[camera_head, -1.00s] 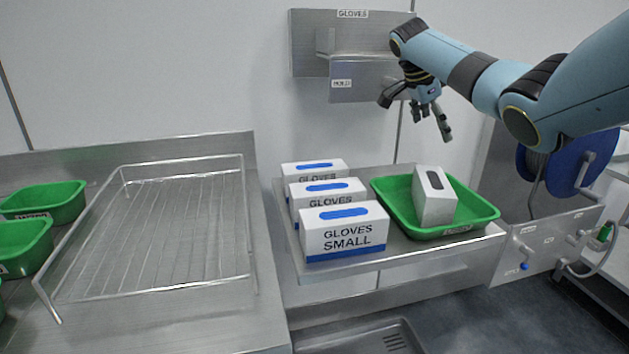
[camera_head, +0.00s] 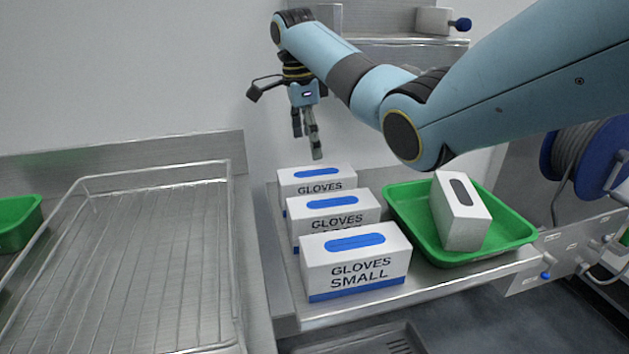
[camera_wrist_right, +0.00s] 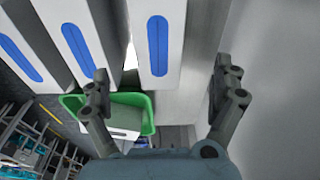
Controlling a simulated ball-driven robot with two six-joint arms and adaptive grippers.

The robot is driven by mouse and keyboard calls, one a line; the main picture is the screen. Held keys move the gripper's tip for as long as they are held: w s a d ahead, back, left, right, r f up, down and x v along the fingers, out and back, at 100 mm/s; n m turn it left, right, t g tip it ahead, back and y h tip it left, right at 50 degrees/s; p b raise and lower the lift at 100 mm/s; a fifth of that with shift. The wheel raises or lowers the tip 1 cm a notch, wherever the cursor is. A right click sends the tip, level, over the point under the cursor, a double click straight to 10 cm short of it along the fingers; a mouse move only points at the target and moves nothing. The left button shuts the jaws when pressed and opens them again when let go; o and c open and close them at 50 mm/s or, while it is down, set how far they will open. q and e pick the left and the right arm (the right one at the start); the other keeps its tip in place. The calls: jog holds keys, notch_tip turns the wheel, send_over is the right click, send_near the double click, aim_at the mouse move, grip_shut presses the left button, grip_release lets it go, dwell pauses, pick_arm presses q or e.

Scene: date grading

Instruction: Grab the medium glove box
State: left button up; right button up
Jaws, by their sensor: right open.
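Three white glove boxes with blue top slots stand in a row on a metal shelf. The front box (camera_head: 355,268) reads GLOVES SMALL. The middle box (camera_head: 333,222) and the back box (camera_head: 316,183) read GLOVES, with their size words hidden by the boxes in front, so I cannot tell which is medium. My right gripper (camera_head: 308,145) is open and empty, pointing down above the back box. In the right wrist view, the fingers (camera_wrist_right: 162,85) are spread, with one box's blue slot (camera_wrist_right: 158,45) in line between them. My left gripper is out of view.
A green tray (camera_head: 520,238) holding a tilted white box (camera_head: 461,215) sits right of the glove boxes; it also shows in the right wrist view (camera_wrist_right: 150,112). A wire rack (camera_head: 235,270) lies at left. The wall is close behind the back box.

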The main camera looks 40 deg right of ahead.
aim_at(316, 173)
jog(key=f, duration=0.4)
jog(key=shift+s+d+f, duration=0.1)
jog(key=shift+s+d, duration=0.15)
jog(key=shift+f, duration=0.6)
jog(key=f, duration=0.4)
jog(key=shift+s+d+f, duration=0.25)
jog(key=shift+d+f, duration=0.1)
jog(key=shift+f, duration=0.2)
jog(key=c, duration=0.9)
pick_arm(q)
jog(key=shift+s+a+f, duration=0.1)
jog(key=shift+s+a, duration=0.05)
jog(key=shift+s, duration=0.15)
pick_arm(e)
jog(key=shift+r, duration=0.1)
jog(key=c, duration=0.6)
